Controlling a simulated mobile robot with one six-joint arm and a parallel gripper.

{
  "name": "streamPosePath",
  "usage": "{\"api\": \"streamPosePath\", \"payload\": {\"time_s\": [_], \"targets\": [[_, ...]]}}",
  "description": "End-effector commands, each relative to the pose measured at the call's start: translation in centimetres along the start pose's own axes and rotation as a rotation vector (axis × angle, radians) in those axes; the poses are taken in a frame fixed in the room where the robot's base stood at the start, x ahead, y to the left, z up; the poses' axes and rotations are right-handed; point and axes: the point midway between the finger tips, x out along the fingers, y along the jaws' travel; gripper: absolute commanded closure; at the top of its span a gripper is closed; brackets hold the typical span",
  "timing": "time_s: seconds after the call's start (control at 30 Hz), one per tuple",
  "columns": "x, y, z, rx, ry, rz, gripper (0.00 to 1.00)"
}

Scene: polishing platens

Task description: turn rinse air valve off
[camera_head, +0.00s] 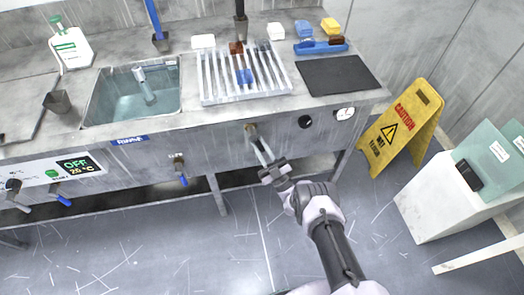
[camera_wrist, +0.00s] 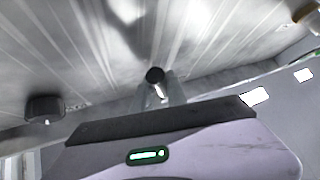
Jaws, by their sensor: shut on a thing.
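A brass valve (camera_head: 251,129) sits on the grey front panel under the counter, right of the sink. My gripper (camera_head: 262,154) reaches up to it from the lower right. Its fingers, also in the wrist view (camera_wrist: 160,92), are shut on the valve handle, whose dark round end (camera_wrist: 155,75) shows between them. Most of the handle is hidden by the fingers, so its exact angle cannot be told. A second brass valve with a blue handle (camera_head: 183,180) hangs on the panel to the left, apart from my gripper. The blue sink label (camera_head: 130,140) reads like RINSE.
A round black knob (camera_head: 305,121) and a white outlet (camera_head: 344,113) are on the panel right of the valve. A counter leg (camera_head: 217,194) stands at left. A yellow caution sign (camera_head: 402,128) and a white box (camera_head: 440,205) stand at right. The floor ahead is clear.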

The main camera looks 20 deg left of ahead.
Motion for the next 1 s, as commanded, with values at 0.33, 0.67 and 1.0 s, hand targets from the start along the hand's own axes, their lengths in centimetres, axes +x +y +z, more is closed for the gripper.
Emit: {"api": "streamPosePath", "payload": {"time_s": [0.33,0.67,1.0], "targets": [[0.4,-1.8,0.1,0.172,0.048,0.159,1.00],[0.7,-2.3,0.0,0.251,0.070,0.237,1.00],[0.9,-2.4,0.0,0.264,0.075,0.250,1.00]]}}
